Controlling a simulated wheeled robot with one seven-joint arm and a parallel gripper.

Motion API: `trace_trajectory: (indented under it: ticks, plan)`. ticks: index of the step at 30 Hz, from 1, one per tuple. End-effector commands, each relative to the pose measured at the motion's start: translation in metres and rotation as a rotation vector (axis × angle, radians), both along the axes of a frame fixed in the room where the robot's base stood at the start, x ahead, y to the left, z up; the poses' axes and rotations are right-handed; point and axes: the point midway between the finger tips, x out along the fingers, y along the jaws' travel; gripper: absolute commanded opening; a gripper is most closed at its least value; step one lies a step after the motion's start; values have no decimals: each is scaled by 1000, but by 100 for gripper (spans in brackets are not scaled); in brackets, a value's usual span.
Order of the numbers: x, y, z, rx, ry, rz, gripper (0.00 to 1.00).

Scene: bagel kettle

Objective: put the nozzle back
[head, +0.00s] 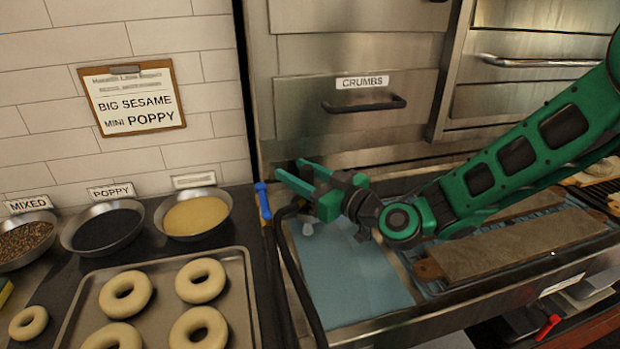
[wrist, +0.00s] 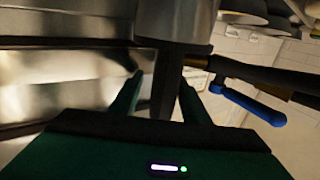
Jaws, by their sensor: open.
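My gripper (head: 292,171) is open, pointing left above the blue-grey basin at the steel counter. In the wrist view its two green fingers (wrist: 165,82) stand apart, with a dark tapered stem between them in the picture. A grey cylinder (wrist: 176,22) joins that stem; it may be the nozzle, but I cannot tell if the fingers touch it. A blue handle (head: 263,203) on a dark pipe is left of the fingertips; it also shows in the wrist view (wrist: 254,104). A black hose (head: 290,258) loops down below my gripper. Its upper end is hidden.
A tray (head: 252,290) of bagels and several topping bowls (head: 107,228) are on the left. A brown board (head: 510,246) lies on the right of the basin (head: 350,280). A steel CRUMBS drawer (head: 310,118) and tiled wall stand behind.

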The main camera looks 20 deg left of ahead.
Motion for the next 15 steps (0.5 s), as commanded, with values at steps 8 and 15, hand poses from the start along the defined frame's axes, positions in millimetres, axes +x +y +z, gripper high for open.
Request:
trace_trajectory:
  ticks: [8, 15]
  plan:
    - [-16, -38, -3, -1, 5, -2, 42]
    - [-35, -75, -3, 0, 4, 1, 42]
